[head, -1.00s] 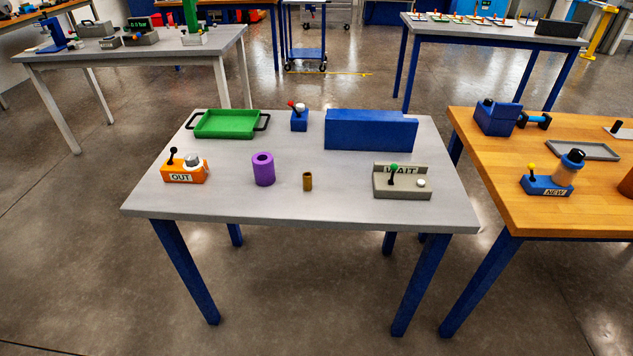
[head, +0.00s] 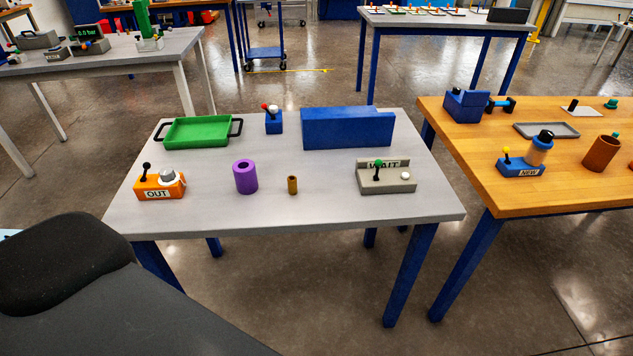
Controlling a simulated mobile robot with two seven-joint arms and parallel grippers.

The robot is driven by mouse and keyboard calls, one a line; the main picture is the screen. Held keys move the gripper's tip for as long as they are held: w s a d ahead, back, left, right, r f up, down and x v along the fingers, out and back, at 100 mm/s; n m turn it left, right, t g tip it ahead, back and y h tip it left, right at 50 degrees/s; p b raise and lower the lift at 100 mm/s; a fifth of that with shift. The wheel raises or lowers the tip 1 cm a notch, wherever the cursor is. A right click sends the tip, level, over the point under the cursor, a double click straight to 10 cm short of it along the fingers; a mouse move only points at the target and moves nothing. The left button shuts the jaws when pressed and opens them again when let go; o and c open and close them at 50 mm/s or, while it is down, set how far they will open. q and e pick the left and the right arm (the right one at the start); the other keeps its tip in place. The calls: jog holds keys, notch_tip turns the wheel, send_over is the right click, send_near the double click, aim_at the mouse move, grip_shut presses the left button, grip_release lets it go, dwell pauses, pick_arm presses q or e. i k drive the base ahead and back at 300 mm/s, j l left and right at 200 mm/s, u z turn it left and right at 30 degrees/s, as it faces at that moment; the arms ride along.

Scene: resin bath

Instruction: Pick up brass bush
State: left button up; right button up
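The brass bush (head: 292,185) is a small brown-gold cylinder standing upright on the grey table (head: 250,215). It stands near the middle of the table, towards the front edge, to the right of a larger purple hollow cylinder (head: 245,177) and apart from it. Nothing touches it. A dark grey and black part of my own body fills the lower left of the head view. Neither gripper shows.
An orange OUT box (head: 159,188) stands left of the purple cylinder. A grey WAIT box (head: 386,180) stands at the right. A green tray (head: 198,132), a small blue lever box (head: 273,123) and a long blue block (head: 347,129) stand behind. A wooden table (head: 480,181) adjoins at right.

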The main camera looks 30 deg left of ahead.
aim_at(291, 180)
jog(key=k+j+z, duration=0.1)
jog(key=j+z, duration=0.15)
jog(key=j, duration=0.2)
jog(key=k+j+z, duration=0.15)
jog(key=j+z, duration=0.15)
jog(key=k+j, duration=0.15)
jog(key=j, duration=0.2)
jog(key=k+j+z, duration=0.1)
jog(key=j, duration=0.3)
jog(key=k+j, duration=0.2)
jog(key=j, duration=0.15)
jog(key=k+j+z, duration=0.1)
jog(key=j, duration=0.3)
jog(key=k+j, duration=0.2)
jog(key=j, duration=0.15)
